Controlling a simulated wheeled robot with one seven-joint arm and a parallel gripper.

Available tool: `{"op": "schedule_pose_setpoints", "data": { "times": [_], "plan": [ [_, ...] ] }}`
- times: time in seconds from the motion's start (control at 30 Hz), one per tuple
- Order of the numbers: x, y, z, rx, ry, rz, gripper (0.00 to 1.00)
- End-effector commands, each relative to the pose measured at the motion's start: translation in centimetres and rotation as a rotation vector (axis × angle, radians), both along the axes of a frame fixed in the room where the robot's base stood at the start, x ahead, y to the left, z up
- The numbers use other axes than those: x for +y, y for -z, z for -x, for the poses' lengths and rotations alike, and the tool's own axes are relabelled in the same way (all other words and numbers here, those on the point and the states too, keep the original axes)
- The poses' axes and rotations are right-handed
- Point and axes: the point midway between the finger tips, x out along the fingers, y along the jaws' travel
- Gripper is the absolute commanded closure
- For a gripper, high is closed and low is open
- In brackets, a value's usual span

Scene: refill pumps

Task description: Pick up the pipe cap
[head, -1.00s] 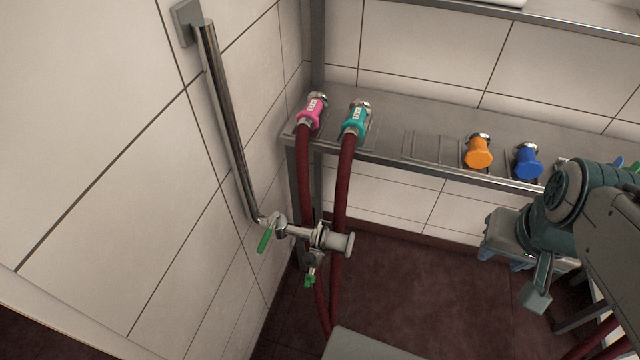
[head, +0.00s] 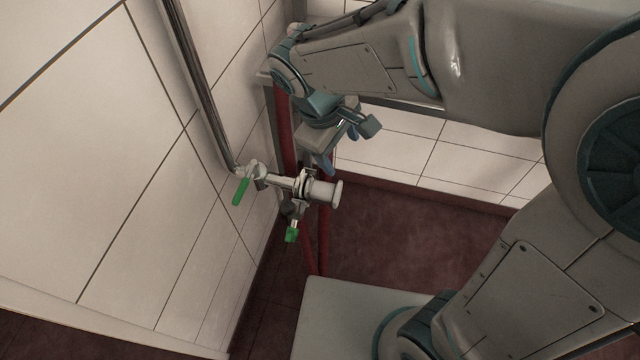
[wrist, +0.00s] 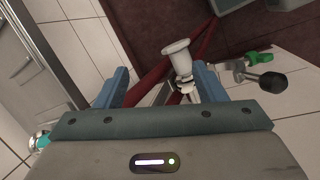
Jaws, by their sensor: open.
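The pipe cap (head: 324,193) is a pale metal, flanged piece on the open end of the short pipe fitting beside the left wall. It sits clamped on the fitting and points right in the head view. In the wrist view the cap (wrist: 177,52) shows ahead of the fingers, a little right of centre. My gripper (head: 327,163) is just above the cap in the head view, apart from it, with its blue fingers pointing down. In the wrist view my gripper (wrist: 162,78) has its two blue fingers spread, with no object held between them.
A green-handled valve (head: 241,190) joins the fitting to the vertical wall pipe (head: 195,75). A lower green handle (head: 292,234) hangs below the clamp. Dark red hoses (head: 309,245) run down behind the fitting. Dark red floor (head: 400,235) lies open to the right.

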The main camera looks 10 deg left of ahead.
Motion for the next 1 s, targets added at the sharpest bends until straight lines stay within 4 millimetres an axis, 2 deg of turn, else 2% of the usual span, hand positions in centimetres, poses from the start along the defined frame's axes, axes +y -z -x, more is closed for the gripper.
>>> {"op": "schedule_pose_setpoints", "data": {
  "times": [0.03,0.1,0.2,0.33,0.47,0.8,1.0],
  "plan": [
    [2.0,1.7,0.3,0.004,-0.079,0.035,0.36],
    [4.0,2.7,0.7,0.005,-0.168,0.075,0.36],
    [6.2,3.8,1.2,0.002,-0.260,0.118,0.36],
    [7.7,4.5,1.7,-0.002,-0.327,0.150,0.36],
    [7.7,5.7,1.5,-0.002,-0.344,0.159,0.36],
    [5.7,11.4,-0.1,-0.002,-0.342,0.159,0.36],
    [5.3,12.6,-0.4,-0.003,-0.341,0.157,0.36]
  ]
}}
